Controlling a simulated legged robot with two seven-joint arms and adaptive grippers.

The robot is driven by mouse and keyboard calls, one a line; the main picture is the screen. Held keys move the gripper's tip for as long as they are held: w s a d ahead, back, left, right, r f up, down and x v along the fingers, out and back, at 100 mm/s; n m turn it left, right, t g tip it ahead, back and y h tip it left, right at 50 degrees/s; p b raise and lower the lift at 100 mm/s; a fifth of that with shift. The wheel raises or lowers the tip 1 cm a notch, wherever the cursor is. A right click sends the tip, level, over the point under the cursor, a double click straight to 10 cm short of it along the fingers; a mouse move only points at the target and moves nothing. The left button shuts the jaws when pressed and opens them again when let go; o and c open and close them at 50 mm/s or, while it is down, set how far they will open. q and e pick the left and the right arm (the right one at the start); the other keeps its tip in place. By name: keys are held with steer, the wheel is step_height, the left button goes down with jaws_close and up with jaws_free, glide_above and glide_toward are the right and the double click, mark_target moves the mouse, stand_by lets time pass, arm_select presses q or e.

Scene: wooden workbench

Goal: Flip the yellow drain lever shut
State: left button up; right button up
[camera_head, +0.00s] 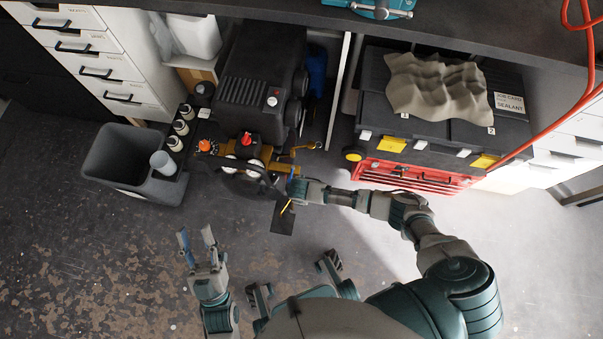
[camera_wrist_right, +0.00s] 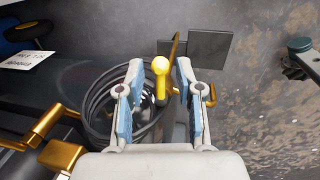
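The yellow drain lever (camera_wrist_right: 161,82) has a round knob and a short stem. In the right wrist view it shows between the two blue-padded fingers of my right gripper (camera_wrist_right: 160,64), with a gap on each side. The fingers are apart and hold nothing; whether they touch the lever is not clear. In the head view the lever (camera_head: 286,207) is a small yellow streak beside my right gripper (camera_head: 281,191), low at the front of the black compressor (camera_head: 263,85). My left gripper (camera_head: 196,236) is open and empty over the floor at lower left.
A coiled dark hose (camera_wrist_right: 103,103) and brass pipes (camera_wrist_right: 45,130) lie left of my right gripper. A dark square plate (camera_head: 283,220) lies near the lever. A grey bin (camera_head: 108,160) stands left, a red tool chest (camera_head: 420,178) right. Floor at lower left is clear.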

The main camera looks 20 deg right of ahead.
steer(key=shift+r, duration=0.35)
step_height(320, 180, up, 11)
steer(key=s+a, duration=0.1)
steer(key=shift+s, duration=0.4)
steer(key=shift+a, duration=0.1)
